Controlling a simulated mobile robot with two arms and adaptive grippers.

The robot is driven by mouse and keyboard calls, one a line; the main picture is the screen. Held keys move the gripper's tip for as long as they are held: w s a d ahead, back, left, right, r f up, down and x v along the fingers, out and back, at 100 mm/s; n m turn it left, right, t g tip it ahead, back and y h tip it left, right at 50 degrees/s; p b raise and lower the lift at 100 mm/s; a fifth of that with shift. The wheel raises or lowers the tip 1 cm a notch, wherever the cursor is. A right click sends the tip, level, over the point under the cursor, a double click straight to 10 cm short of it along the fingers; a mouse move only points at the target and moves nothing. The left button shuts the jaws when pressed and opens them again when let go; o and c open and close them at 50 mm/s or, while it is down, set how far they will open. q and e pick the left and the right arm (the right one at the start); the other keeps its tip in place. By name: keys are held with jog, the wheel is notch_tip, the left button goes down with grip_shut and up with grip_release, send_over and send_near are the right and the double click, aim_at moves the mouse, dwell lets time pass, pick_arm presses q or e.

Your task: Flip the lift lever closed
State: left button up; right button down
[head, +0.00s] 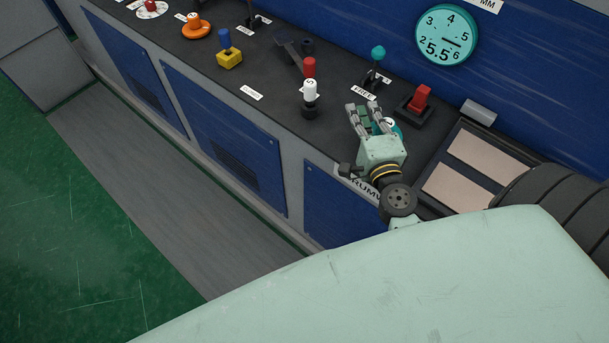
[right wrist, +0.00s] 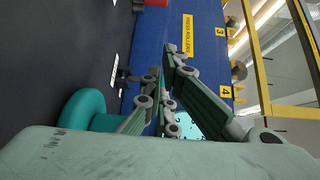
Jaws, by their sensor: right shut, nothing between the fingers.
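No label that I can read says lift, so I cannot tell for sure which lever it is. A lever with a teal ball knob (head: 378,53) stands upright on the dark console, near a tag reading FREE (head: 363,92). My right gripper (head: 362,105) is shut and empty over the console, in front of that lever and apart from it in the picture. Its fingers also show in the right wrist view (right wrist: 164,62). A teal round control (head: 397,132) is partly hidden behind the gripper; a teal rounded part (right wrist: 82,108) shows in the wrist view. My left gripper is not in view.
A red rocker-like control (head: 418,98) stands right of the gripper. A white-and-red knobbed lever (head: 310,90), a dark crank (head: 288,48) and a yellow-based blue lever (head: 228,52) stand to its left. A teal dial (head: 446,36) is on the back panel.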

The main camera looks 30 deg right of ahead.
jog(key=a+n+y, duration=0.1)
jog(key=a, duration=0.1)
jog(key=a+f+n+y, duration=0.1)
jog(key=a+n, duration=0.1)
jog(key=w+a+n+y, duration=0.1)
jog(key=a+n+y, duration=0.1)
jog(key=shift+a+f, duration=0.15)
jog(key=shift+a, duration=0.15)
jog(key=a+f+n+g+y, duration=0.2)
jog(key=a+f+n+y, duration=0.3)
jog(key=a, duration=0.3)
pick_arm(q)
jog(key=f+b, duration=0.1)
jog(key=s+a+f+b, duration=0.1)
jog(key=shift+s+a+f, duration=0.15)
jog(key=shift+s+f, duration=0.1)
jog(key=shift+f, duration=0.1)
pick_arm(e)
jog(key=s+a+f+n+g+h, duration=0.1)
jog(key=s+a+f+n+g, duration=0.1)
jog(key=f, duration=1)
jog(key=shift+s+f, duration=0.15)
jog(key=shift+s, duration=0.55)
